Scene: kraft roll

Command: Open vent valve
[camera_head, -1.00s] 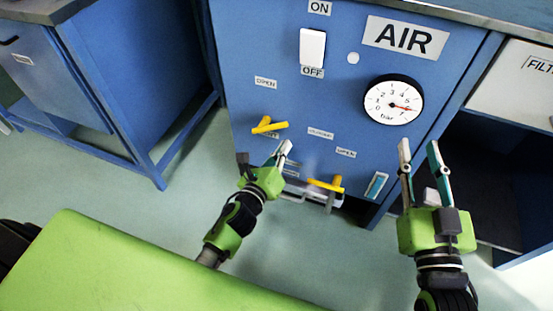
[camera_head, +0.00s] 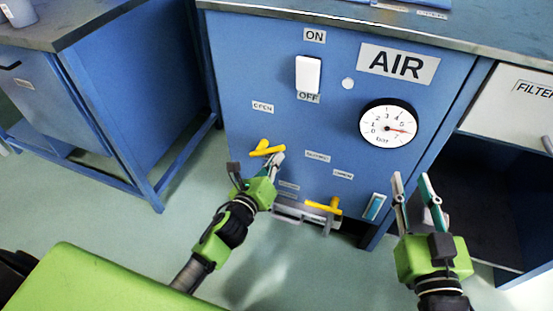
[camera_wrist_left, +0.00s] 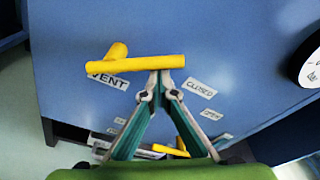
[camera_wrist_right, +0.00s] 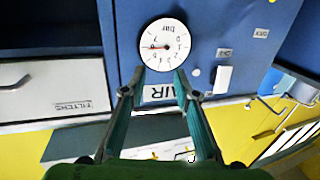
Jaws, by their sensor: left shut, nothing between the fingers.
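The vent valve's yellow handle (camera_head: 266,149) is on the lower left of the blue AIR panel. In the left wrist view the handle (camera_wrist_left: 140,64) lies nearly level, partly covering the VENT label (camera_wrist_left: 108,80). A CLOSED label (camera_wrist_left: 200,88) is to its lower right. My left gripper (camera_head: 277,158) is shut and empty, its tips at the handle's right part. In its wrist view the tips (camera_wrist_left: 160,78) meet just below the bar; I cannot tell whether they touch it. My right gripper (camera_head: 411,178) is open and empty in front of the panel's lower right.
A second yellow handle (camera_head: 323,206) sits lower on the panel. An OPEN label (camera_head: 263,107) is above the vent handle. A white ON/OFF switch (camera_head: 308,75) and a pressure gauge (camera_head: 388,125) are higher up. A blue bench (camera_head: 130,95) stands to the left, with clear floor between.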

